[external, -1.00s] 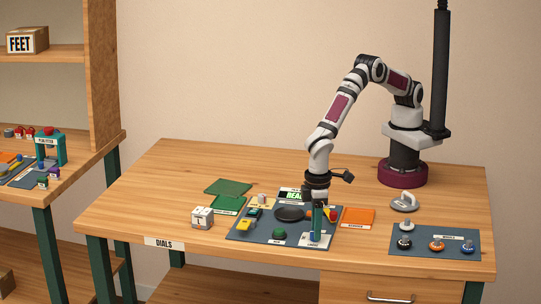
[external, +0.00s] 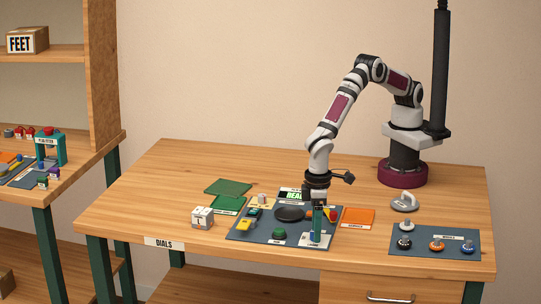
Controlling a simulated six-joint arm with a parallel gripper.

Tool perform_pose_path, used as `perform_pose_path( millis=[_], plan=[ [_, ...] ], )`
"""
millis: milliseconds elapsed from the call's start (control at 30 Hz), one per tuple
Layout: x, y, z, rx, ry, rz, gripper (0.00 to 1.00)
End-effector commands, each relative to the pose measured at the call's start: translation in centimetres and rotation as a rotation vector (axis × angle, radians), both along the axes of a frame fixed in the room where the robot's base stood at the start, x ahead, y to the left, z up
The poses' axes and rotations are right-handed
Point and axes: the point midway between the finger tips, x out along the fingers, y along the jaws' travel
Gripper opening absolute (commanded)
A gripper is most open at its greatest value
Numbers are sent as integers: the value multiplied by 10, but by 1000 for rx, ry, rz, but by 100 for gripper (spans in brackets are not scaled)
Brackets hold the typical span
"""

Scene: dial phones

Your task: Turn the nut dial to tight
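My gripper (external: 318,203) points down over the right part of the dark blue mat (external: 250,234) on the table. It is just behind or above a teal upright post (external: 318,221) on a white labelled base (external: 316,240). The fingers are small and partly hidden by the post, so I cannot tell if they are open or touching anything. I cannot pick out the nut dial for certain: labels on the mat are too small to read. A dark round disc (external: 289,213) and a green dome (external: 279,234) sit left of my gripper.
A white box (external: 202,218) stands left of the mat, near a green sheet (external: 228,187). An orange square (external: 358,216) lies right of it. A second mat (external: 455,246) with several knobs is at the right. The table's back left is clear.

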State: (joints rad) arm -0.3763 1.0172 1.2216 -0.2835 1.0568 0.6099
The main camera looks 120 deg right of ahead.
Motion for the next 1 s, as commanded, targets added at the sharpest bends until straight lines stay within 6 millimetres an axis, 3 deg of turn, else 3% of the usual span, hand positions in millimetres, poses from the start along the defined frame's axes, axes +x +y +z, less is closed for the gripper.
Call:
perform_pose_path(
  millis=[233, 333, 467, 700, 833, 1000],
  plan=[
    [0, 0, 1, 0, -1, 1, 64],
    [1, 0, 10, 0, -1, 0, 64],
    [1, 0, 43, 2, -5, 1, 64],
    [1, 0, 119, 2, -5, 0, 64],
    [1, 0, 145, 1, -3, 0, 64],
    [0, 0, 158, 0, 0, 0, 64]
  ],
)
